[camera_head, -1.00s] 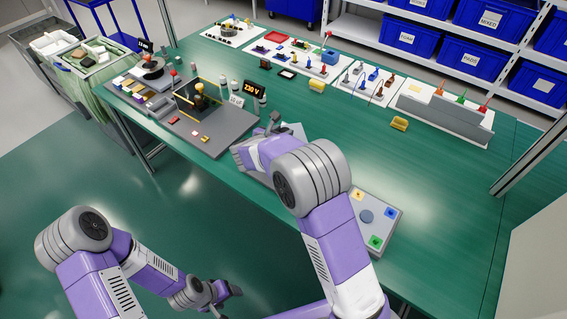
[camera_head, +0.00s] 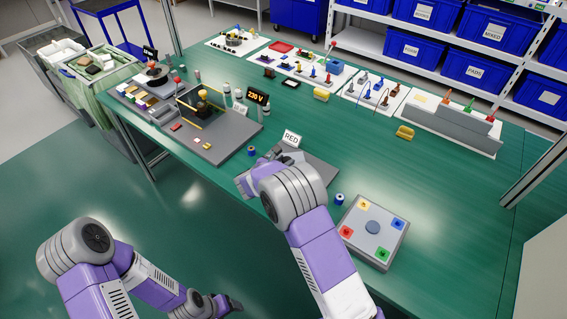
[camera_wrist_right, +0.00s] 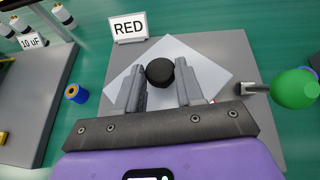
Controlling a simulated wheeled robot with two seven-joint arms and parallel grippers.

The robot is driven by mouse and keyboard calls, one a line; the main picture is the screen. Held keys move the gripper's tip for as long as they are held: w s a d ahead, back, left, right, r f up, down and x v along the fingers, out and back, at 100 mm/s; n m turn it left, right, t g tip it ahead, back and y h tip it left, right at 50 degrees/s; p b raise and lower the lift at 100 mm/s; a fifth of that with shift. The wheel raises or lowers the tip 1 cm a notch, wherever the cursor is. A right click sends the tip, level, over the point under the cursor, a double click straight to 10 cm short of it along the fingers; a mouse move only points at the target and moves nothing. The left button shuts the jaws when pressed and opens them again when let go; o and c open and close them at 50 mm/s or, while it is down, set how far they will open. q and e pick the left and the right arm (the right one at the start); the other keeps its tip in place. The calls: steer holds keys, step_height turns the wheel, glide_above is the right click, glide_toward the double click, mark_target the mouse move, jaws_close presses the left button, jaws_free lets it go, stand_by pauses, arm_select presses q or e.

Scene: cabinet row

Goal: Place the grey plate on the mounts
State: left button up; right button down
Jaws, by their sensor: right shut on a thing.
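In the right wrist view my right gripper (camera_wrist_right: 160,76) is shut on a round black knob (camera_wrist_right: 160,72). A light grey square sheet or plate (camera_wrist_right: 205,75) lies at an angle under the fingers; I cannot tell if the knob is fixed to it. Below it is a larger, darker grey board (camera_wrist_right: 235,45), also in the head view (camera_head: 318,170) beside my right wrist. I cannot identify the mounts with certainty. My left gripper (camera_head: 229,304) is low at the front, away from the table, its fingers too small to judge.
A RED sign (camera_head: 291,139) stands on the board's back edge. Blue cylinders stand left (camera_head: 252,151) and right (camera_head: 339,199) of it. A green ball (camera_wrist_right: 294,89) is at the right. A button box (camera_head: 372,230) sits front right.

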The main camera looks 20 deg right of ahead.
steer(key=shift+r, duration=0.1)
steer(key=shift+f, duration=0.2)
steer(key=c, duration=0.7)
jaws_free()
steer(key=shift+r, duration=0.1)
steer(key=shift+r, duration=0.25)
steer(key=p+v, duration=0.2)
steer(key=v, duration=1)
steer(key=shift+f, duration=0.2)
steer(key=shift+s, duration=0.15)
